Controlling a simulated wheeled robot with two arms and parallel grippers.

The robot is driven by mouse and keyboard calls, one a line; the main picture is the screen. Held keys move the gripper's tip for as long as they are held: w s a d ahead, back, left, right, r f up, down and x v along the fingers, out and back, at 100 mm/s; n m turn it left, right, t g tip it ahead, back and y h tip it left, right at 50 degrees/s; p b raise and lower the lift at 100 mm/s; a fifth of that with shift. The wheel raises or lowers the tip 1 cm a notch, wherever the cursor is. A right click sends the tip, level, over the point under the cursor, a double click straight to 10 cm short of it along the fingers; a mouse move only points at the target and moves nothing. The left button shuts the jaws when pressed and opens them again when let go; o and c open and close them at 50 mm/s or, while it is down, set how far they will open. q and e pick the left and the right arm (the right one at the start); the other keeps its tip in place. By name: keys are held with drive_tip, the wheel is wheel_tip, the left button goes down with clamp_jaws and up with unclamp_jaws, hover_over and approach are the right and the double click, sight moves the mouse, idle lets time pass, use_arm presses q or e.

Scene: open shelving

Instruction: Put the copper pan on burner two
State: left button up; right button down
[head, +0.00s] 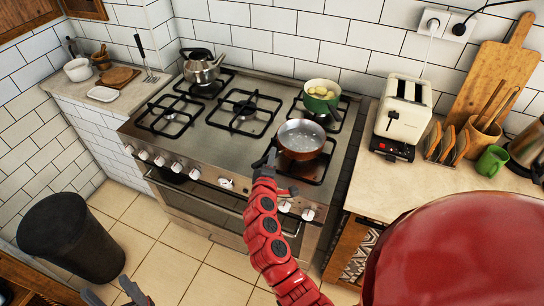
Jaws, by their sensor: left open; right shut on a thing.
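The copper pan (301,137) is at the front right of the stove (215,120), over the front right burner grate (318,168). Its inside is pale and shiny, and it seems to hold clear liquid. I cannot tell whether its base touches the grate. My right gripper (267,162) is shut on the pan's dark handle, at the pan's lower left. The fingers are small and partly hidden by the red arm. My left gripper (120,294) is open and empty at the bottom left edge, low over the floor. No burner number is readable.
A green pot (322,91) with pale yellow pieces stands on the back right burner, close behind the pan. A kettle (202,70) stands at the back left. The middle burner (244,114) and front left burner (170,117) are bare. A toaster (404,107) is to the right.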

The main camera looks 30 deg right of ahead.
drive_tip(key=shift+f+b, duration=0.5)
drive_tip(key=shift+b, duration=0.05)
drive_tip(key=c, duration=0.7)
unclamp_jaws()
drive_tip(key=shift+c, duration=0.2)
drive_tip(key=shift+s+a, duration=0.4)
drive_tip(key=b+v, duration=0.4)
drive_tip(key=v, duration=1.2)
drive_tip(key=shift+s+b, duration=0.15)
drive_tip(key=shift+b, duration=0.25)
